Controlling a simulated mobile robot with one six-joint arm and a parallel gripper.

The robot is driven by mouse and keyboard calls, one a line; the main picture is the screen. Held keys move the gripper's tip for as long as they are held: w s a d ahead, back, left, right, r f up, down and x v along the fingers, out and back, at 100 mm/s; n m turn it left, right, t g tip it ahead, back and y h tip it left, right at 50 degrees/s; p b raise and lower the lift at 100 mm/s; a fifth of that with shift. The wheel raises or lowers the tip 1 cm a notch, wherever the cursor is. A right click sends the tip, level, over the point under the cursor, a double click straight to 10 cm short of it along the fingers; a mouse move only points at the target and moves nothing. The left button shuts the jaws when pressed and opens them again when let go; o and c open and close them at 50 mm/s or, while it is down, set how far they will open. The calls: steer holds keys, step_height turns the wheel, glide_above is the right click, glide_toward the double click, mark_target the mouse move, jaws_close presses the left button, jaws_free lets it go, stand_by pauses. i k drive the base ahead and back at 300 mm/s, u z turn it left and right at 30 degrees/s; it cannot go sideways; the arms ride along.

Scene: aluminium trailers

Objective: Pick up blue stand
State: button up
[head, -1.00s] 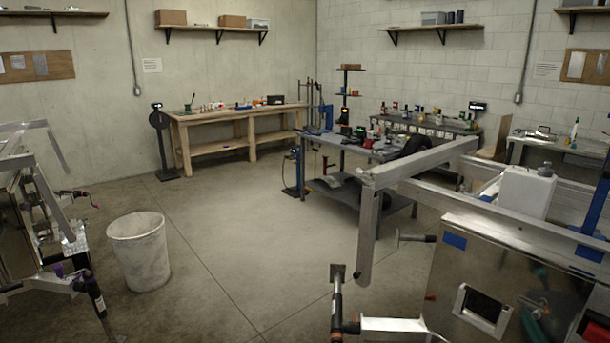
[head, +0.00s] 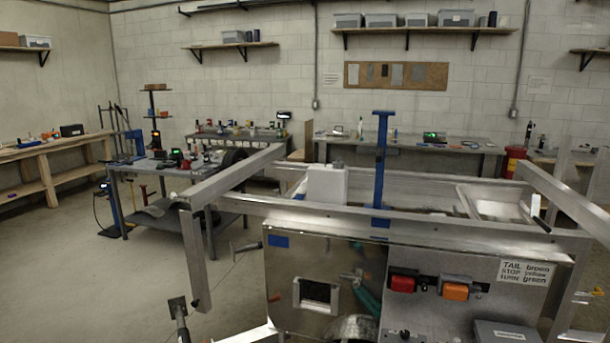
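A tall blue stand (head: 380,165) with a flat T-shaped top rises upright at the middle of the aluminium trailer (head: 330,213). Its lower part meets the trailer's front rail, with a blue patch on the rail in line with it. I cannot tell where its foot rests. My gripper is not in view.
A white container (head: 327,185) stands in the trailer left of the blue stand. Red and orange lights (head: 455,291) sit on the front panel. A metal table (head: 165,175) with clutter stands left, a wooden bench (head: 55,150) further left.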

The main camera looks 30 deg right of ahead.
mark_target(383, 117)
steer(key=u, duration=0.45)
steer(key=i, duration=0.85)
steer(key=z, duration=0.95)
